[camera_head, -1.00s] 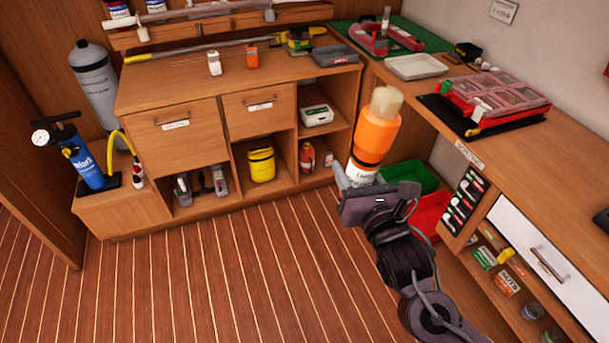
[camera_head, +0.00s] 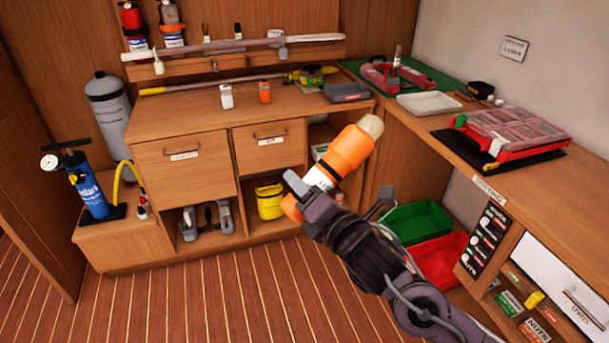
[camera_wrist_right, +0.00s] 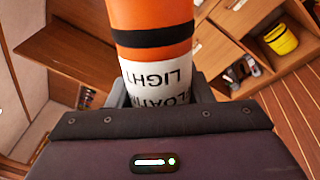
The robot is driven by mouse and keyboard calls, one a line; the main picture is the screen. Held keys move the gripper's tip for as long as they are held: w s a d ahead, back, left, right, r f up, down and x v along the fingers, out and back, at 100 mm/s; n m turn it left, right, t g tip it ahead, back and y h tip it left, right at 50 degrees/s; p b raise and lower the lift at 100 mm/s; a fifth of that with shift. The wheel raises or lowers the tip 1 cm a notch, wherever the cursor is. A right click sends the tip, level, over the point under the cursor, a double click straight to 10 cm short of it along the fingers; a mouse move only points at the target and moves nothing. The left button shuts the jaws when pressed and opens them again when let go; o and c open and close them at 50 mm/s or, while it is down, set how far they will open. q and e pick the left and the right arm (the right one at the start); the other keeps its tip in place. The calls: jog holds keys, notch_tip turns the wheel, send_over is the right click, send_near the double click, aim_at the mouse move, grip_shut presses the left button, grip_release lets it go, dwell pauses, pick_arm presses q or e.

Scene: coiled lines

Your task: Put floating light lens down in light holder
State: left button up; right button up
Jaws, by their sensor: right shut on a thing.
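The floating light (camera_head: 346,151) is an orange cylinder with a black band, a white label and a pale lens (camera_head: 372,125). My right gripper (camera_head: 325,190) is shut on it around the label and holds it in the air in front of the cabinet. The light is tilted, lens end up and to the right. In the right wrist view the light (camera_wrist_right: 152,65) stands between the fingers, its label reading upside down; the lens is out of that picture. I cannot pick out the light holder for certain. My left gripper is not in view.
Two bottle-like items, one red (camera_head: 131,17) and one grey (camera_head: 168,12), stand at the back wall above a rail (camera_head: 230,44). The cabinet top (camera_head: 190,110) has free room at its front. Green (camera_head: 418,222) and red bins (camera_head: 440,262) stand below the right counter.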

jog(key=m+p, duration=0.1)
jog(key=m, duration=0.1)
jog(key=r+m+p, duration=0.1)
jog(key=m, duration=0.1)
jog(key=shift+f+m+p, duration=0.1)
jog(key=shift+m+p, duration=0.35)
jog(key=shift+m, duration=0.75)
jog(key=m+p, duration=0.1)
jog(key=m, duration=0.2)
jog(key=shift+f+m, duration=0.15)
jog(key=shift+m, duration=0.15)
jog(key=m, duration=0.3)
jog(key=shift+m+p, duration=0.3)
jog(key=shift+m, duration=0.1)
jog(key=m+p, duration=0.6)
jog(key=m, duration=0.2)
jog(key=shift+m, duration=0.3)
jog(key=m+p, duration=0.1)
jog(key=m, duration=0.1)
jog(key=shift+m, duration=0.4)
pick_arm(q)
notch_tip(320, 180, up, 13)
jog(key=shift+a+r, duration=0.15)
pick_arm(e)
jog(key=shift+f, duration=0.1)
